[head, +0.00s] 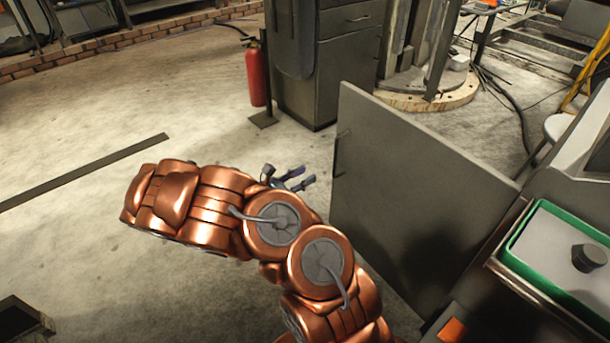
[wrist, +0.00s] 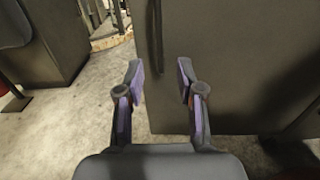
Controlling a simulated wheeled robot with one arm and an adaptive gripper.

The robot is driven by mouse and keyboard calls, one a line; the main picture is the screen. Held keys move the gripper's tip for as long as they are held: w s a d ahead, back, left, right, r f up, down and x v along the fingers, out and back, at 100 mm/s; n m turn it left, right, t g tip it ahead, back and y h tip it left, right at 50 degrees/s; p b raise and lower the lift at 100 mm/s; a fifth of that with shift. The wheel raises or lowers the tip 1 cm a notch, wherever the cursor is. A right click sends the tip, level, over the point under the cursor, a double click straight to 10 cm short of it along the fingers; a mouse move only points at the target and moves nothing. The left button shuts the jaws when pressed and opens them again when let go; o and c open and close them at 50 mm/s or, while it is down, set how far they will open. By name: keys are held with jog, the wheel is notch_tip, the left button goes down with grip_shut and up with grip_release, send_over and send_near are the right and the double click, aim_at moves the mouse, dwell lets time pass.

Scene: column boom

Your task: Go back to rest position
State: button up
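My gripper (head: 300,181) shows small behind my copper arm in the head view, a little left of a grey cabinet door. In the wrist view my gripper (wrist: 159,80) is open, with a clear gap between its two fingers and nothing held. The grey door (wrist: 240,70) fills the right of the wrist view. A dark vertical handle (wrist: 156,38) on it lies beyond the fingertips, seen between them; I cannot tell the exact distance. In the head view the door (head: 420,200) stands swung out from the cabinet on the right.
A green-edged tray (head: 517,252) with a dark knob (head: 589,258) sits at the right. A red fire extinguisher (head: 256,75) stands by a dark cabinet (head: 322,65) at the back. A dark strip (head: 85,172) lies on the floor. The floor at left is open.

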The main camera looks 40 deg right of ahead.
dwell(0.4)
jog(key=s+a+r+m+g+y+p, duration=0.2)
jog(key=s+r+m+g+y+p, duration=0.15)
jog(key=s+r+m+p, duration=0.6)
jog(key=s+a+r+m+g+y+p, duration=0.3)
jog(key=s+r, duration=0.4)
jog(key=r, duration=0.8)
jog(key=s+a+r+m+t+y+p, duration=0.2)
jog(key=s+a+r+y+p, duration=0.3)
jog(key=a+r+p, duration=0.3)
jog(key=s+a+r+m+t+y+p, duration=0.2)
jog(key=s+a+r+t+y+p, duration=0.2)
jog(key=a, duration=1.1)
notch_tip(320, 180, up, 5)
jog(key=s+y+p, duration=0.2)
jog(key=p, duration=0.2)
jog(key=shift+s+m, duration=0.15)
jog(key=shift+m, duration=0.2)
jog(key=shift+d+f+y, duration=0.15)
jog(key=shift+y, duration=0.1)
